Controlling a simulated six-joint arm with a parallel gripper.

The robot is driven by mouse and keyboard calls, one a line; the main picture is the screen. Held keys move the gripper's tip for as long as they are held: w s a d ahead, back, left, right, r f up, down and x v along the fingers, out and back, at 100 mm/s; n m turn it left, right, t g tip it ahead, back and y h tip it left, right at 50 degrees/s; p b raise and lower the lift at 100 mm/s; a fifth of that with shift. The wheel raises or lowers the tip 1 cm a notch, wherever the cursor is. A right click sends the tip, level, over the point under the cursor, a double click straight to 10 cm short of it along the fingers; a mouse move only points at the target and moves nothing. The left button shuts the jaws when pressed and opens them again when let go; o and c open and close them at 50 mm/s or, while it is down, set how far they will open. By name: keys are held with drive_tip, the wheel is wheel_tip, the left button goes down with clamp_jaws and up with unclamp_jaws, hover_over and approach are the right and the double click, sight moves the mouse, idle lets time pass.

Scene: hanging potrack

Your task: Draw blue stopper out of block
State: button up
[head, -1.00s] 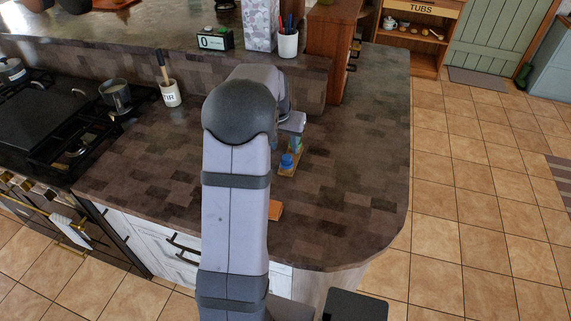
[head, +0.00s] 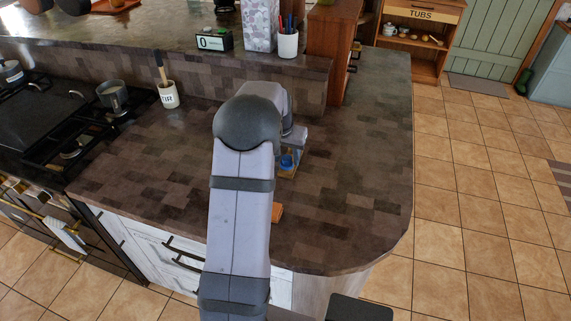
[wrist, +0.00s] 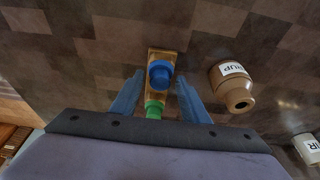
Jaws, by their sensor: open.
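The blue stopper (wrist: 160,72) stands in a tan block (wrist: 153,53) between and just ahead of my gripper's fingers in the wrist view. It also shows in the head view (head: 287,161), partly hidden by my arm. A green stopper (wrist: 154,109) sits in the same block, nearer my wrist. My gripper (wrist: 158,82) is open, with one blue finger on each side of the block. I cannot tell whether the fingers touch anything.
A brown jar (wrist: 232,88) lies to the right of the block in the wrist view. An orange-brown piece (head: 277,212) lies near the counter's front edge. The counter (head: 350,170) to the right is clear. A utensil cup (head: 168,95) stands left.

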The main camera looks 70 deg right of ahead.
clamp_jaws()
drive_tip(key=shift+r+p, duration=0.65)
drive_tip(key=shift+r, duration=0.1)
idle(0.8)
drive_tip(key=shift+r+p, duration=1)
drive_tip(key=shift+r, duration=0.35)
